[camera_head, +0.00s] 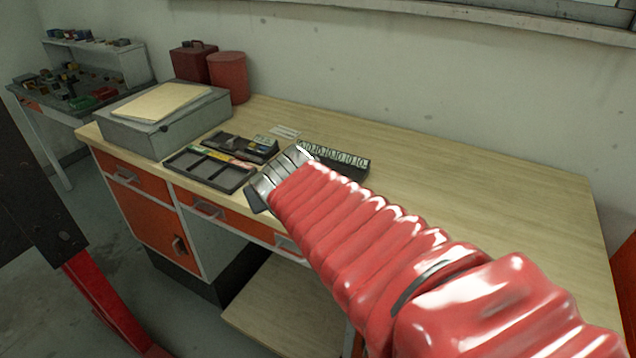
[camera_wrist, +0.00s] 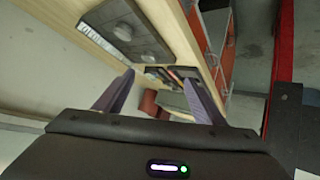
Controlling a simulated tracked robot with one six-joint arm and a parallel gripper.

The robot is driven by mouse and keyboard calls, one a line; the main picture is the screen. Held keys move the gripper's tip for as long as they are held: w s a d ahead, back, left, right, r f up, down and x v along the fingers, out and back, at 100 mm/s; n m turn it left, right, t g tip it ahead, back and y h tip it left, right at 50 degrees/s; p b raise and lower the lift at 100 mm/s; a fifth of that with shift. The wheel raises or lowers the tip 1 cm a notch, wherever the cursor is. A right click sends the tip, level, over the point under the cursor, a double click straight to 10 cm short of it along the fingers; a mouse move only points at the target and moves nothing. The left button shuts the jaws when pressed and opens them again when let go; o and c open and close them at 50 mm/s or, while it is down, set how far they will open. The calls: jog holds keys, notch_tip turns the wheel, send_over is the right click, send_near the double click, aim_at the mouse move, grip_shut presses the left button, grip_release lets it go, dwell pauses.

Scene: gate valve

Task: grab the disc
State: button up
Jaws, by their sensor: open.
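I cannot make out a separate disc for certain in either view. A dark counter box (camera_head: 345,163) with a row of white number windows lies on the workbench, partly behind my arm. In the wrist view a dark panel with rounded grey shapes (camera_wrist: 140,38) lies on the wood at upper left; I cannot tell whether one is the disc. My gripper (camera_wrist: 160,86) has its two fingers spread apart, with nothing seen between them. In the head view my arm reaches over the bench's front edge, and the fingertips are mostly hidden.
The wooden workbench (camera_head: 470,190) is clear on its right. A black sectioned tray (camera_head: 208,170) lies left of my gripper. Behind it are a grey box (camera_head: 165,125) with papers, a red canister (camera_head: 229,76) and a dark red case (camera_head: 193,62). A wall stands behind.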

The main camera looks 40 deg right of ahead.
jog(key=d+t+h, duration=0.2)
jog(key=d, duration=1.1)
jog(key=s+f+t+y, duration=0.2)
jog(key=s+f+y, duration=0.1)
jog(key=s+f, duration=0.4)
jog(key=shift+s+d+f, duration=0.2)
jog(key=shift+s+d, duration=0.1)
jog(key=shift+d, duration=0.15)
jog(key=shift+x, duration=4.25)
jog(key=shift+w+a, duration=0.1)
jog(key=shift+a, duration=0.05)
